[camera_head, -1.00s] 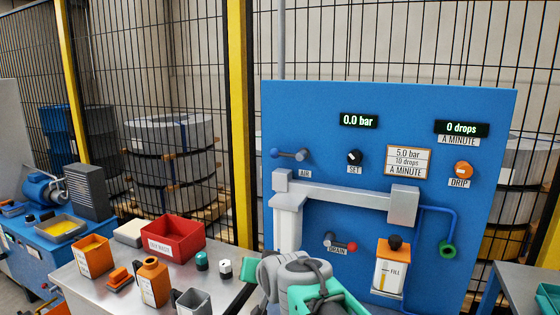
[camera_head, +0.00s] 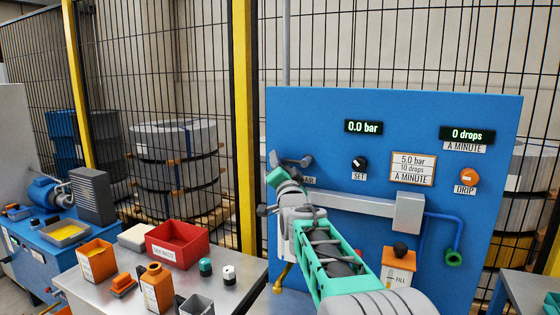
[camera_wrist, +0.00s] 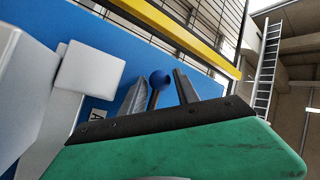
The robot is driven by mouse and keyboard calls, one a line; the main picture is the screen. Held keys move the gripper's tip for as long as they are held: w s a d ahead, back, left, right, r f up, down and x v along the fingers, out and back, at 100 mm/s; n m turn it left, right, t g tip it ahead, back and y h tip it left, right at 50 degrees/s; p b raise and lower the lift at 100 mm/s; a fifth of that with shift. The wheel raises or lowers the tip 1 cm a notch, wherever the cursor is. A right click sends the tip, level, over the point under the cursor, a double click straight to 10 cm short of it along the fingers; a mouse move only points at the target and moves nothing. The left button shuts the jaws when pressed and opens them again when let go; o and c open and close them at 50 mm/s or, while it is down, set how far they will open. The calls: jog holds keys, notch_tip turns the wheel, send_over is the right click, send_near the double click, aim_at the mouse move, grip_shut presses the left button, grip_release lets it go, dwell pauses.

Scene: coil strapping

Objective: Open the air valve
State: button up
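In the head view my gripper (camera_head: 287,162) is at the left of the blue panel (camera_head: 370,108), over the air valve. It hides most of the valve and part of the AIR label. The pressure display (camera_head: 364,127) reads 0.0 bar.
The SET knob (camera_head: 360,163) and the DRIP knob (camera_head: 468,176) are right of the valve. A grey horizontal bar with an end block (camera_head: 409,212) lies below. The drops display (camera_head: 467,134) reads 0. A red bin (camera_head: 178,243) stands on the table at left.

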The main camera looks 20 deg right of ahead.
grip_shut()
dwell(0.3)
jog(key=shift+f, duration=0.1)
dwell(1.0)
